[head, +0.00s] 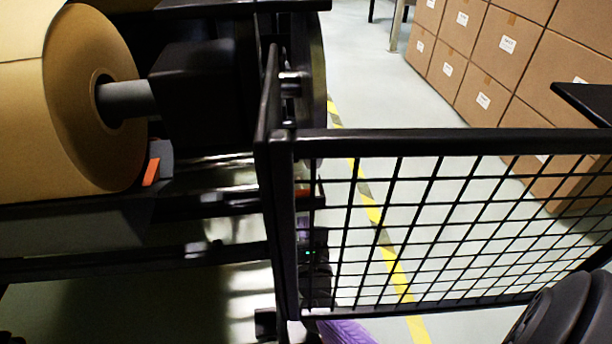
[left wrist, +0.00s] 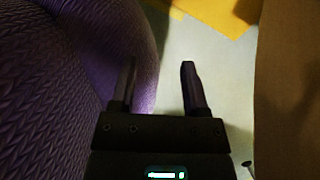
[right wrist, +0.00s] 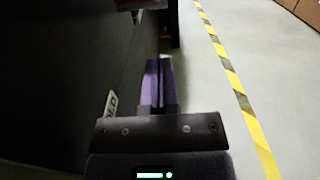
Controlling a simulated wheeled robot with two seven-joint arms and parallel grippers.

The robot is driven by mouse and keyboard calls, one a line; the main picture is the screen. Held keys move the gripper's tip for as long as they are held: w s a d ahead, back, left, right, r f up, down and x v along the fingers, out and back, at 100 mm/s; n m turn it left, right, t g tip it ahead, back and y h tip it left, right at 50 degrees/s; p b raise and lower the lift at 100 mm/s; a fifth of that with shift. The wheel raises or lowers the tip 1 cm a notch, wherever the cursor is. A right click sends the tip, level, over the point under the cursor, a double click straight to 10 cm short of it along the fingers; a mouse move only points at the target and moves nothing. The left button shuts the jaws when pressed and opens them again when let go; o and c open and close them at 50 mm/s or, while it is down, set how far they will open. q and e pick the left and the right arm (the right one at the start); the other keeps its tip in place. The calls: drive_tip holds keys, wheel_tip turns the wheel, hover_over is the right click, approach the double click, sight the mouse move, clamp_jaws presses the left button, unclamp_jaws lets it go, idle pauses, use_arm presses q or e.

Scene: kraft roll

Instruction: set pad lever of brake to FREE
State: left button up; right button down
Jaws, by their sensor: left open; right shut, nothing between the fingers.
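My right gripper (head: 304,228) is behind the mesh gate, beside the roll stand, partly covered by the bars. In the right wrist view its fingers (right wrist: 159,62) are together and empty, alongside a dark panel (right wrist: 75,75). A white label (right wrist: 110,104) on that panel is cut off and hard to read. A red part (right wrist: 135,4) shows at the top edge, ahead of the fingertips; a red-orange patch (head: 303,178) shows behind the gate. I cannot tell whether either is the pad lever. My left gripper (left wrist: 158,65) is open and empty, next to my purple arm cover.
The kraft roll (head: 95,90) sits on its shaft (head: 125,100) at left, beside a black block (head: 195,85). The mesh gate (head: 440,142) spans the front right. Cartons (head: 510,60) are stacked at the back right. The floor along the yellow-black tape (head: 372,212) is clear.

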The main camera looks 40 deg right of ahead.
use_arm(q)
drive_tip(key=s, duration=0.2)
drive_tip(key=s+r+p, duration=0.1)
drive_tip(key=s, duration=0.2)
drive_tip(key=shift+s+r, duration=0.1)
drive_tip(key=shift+s, duration=0.05)
use_arm(e)
drive_tip(key=r, duration=0.3)
drive_tip(key=shift+w+d+r, duration=0.15)
drive_tip(key=shift+w+r, duration=0.1)
drive_tip(key=shift+r, duration=0.1)
use_arm(q)
drive_tip(key=p+v, duration=0.4)
drive_tip(key=p, duration=0.1)
drive_tip(key=shift+a+r, duration=0.1)
drive_tip(key=shift+r, duration=0.15)
use_arm(e)
drive_tip(key=r, duration=0.1)
drive_tip(key=r+g+y, duration=0.1)
drive_tip(key=shift+w+d+r, duration=0.15)
drive_tip(key=shift+w+r, duration=0.1)
drive_tip(key=shift+r, duration=0.1)
use_arm(q)
drive_tip(key=shift+f, duration=0.15)
use_arm(e)
drive_tip(key=shift+f, duration=0.15)
